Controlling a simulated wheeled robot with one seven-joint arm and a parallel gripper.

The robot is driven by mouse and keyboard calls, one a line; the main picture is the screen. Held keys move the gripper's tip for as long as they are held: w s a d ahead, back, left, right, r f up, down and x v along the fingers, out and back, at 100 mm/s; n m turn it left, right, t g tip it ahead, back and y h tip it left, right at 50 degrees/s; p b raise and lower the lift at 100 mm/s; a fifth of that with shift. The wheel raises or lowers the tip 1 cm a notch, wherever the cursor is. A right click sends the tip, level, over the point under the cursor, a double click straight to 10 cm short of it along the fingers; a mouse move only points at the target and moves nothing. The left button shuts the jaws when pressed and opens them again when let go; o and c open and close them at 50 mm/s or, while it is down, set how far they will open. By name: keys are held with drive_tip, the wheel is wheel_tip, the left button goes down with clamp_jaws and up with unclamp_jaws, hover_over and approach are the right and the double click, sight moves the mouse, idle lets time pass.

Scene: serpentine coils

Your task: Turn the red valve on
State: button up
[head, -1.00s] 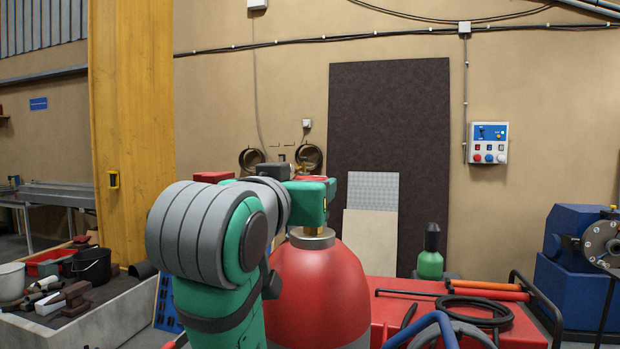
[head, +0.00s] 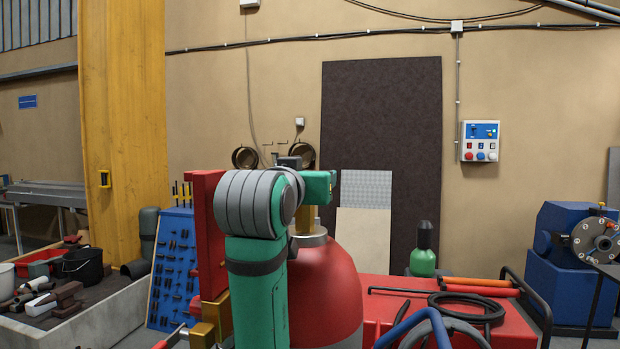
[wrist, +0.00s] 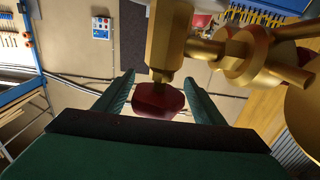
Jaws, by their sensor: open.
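The red valve knob (wrist: 158,100) shows in the wrist view, mounted on the end of a brass valve body (wrist: 168,45). My gripper (wrist: 160,80) is open, with one green finger on each side of the knob. Gaps show between the knob and both fingers, and it looks unheld. In the head view my green and grey arm stands in front of a large red cylinder (head: 330,285) with a brass neck. My fingers and the knob cannot be made out there.
A tall red upright part (head: 206,230) with brass fittings below stands just left of my arm. A red cart (head: 400,310) carrying a black hose (head: 468,308) is at right, with a green bottle (head: 423,255) behind. A blue tool board (head: 172,265) stands at left.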

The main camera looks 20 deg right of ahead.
drive_tip(key=shift+s+d, duration=0.1)
drive_tip(key=c, duration=1)
drive_tip(key=shift+d, duration=0.15)
drive_tip(key=shift+c, duration=0.3)
